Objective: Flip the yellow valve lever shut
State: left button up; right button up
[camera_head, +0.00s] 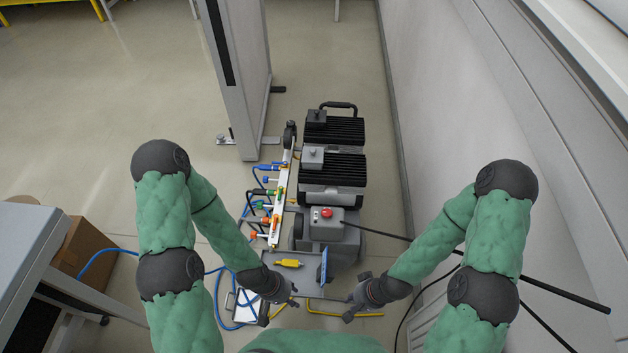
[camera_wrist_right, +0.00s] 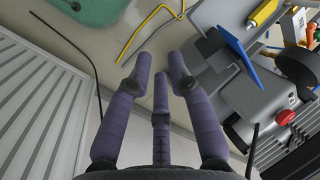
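A row of coloured valve levers stands along the white rail (camera_head: 277,205) left of the pump cart in the head view. A small yellow lever (camera_head: 267,179) shows between blue and green ones; its angle is too small to tell. A larger yellow piece (camera_head: 290,263) lies flat on the grey plate nearer me; it also shows in the right wrist view (camera_wrist_right: 263,12). My left gripper (camera_head: 291,293) is empty, just below this plate, its fingers apart. My right gripper (camera_head: 350,303) is empty and open to the right; its spread fingers show in the wrist view (camera_wrist_right: 160,65). Neither touches a lever.
The cart carries black finned units (camera_head: 335,130) and a grey box with a red button (camera_head: 327,212). A blue panel (camera_head: 323,265) stands upright between the grippers. Blue hoses (camera_head: 215,290) and bent yellow rods (camera_head: 345,313) lie nearby. A wall is on the right.

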notch_tip(320, 180, up, 17)
jog(key=p, duration=1.6)
jog(key=shift+p, duration=0.3)
grip_shut()
jog(key=shift+f, duration=0.1)
